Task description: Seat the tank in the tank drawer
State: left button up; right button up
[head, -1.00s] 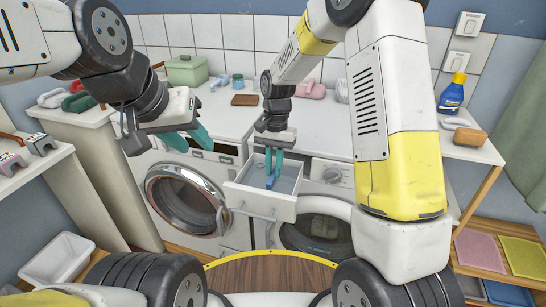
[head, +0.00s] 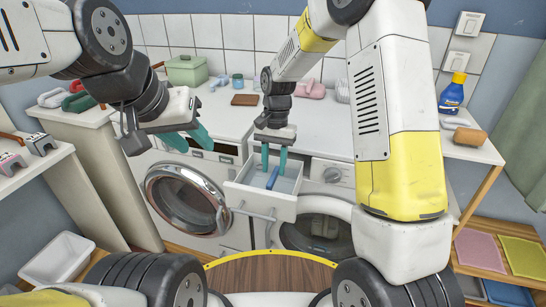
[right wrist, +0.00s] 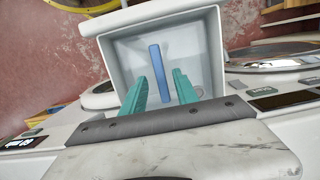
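The white tank drawer (head: 255,201) stands pulled out between the two front-loading machines, and its pale inside shows in the right wrist view (right wrist: 205,45). A blue bar (head: 272,179) stands out inside it, also in the right wrist view (right wrist: 158,62). I cannot tell whether the bar is the tank's handle, nor where the tank's walls end and the drawer's begin. My right gripper (head: 273,171) is open over the drawer, its teal fingers apart on either side of the bar and not visibly touching it. My left gripper (head: 192,143) is open and empty, left of the drawer.
The left machine's round door (head: 187,200) is beside the drawer, and the right machine's door (head: 318,235) is on its other side.

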notch_tip(320, 180, up, 10)
jog(key=w, duration=0.2)
jog(key=s+d+r+n+t+y, duration=0.15)
jog(key=s+d+r+t, duration=0.25)
jog(key=s+d+r, duration=0.6)
jog(key=s+d+r+n+t, duration=0.1)
jog(key=s+d+n+t, duration=0.1)
jog(key=s, duration=1)
jog(key=shift+d+n+t, duration=0.35)
jog(key=shift+d+t, duration=0.2)
jog(key=shift+t, duration=0.45)
jog(key=shift+r, duration=0.1)
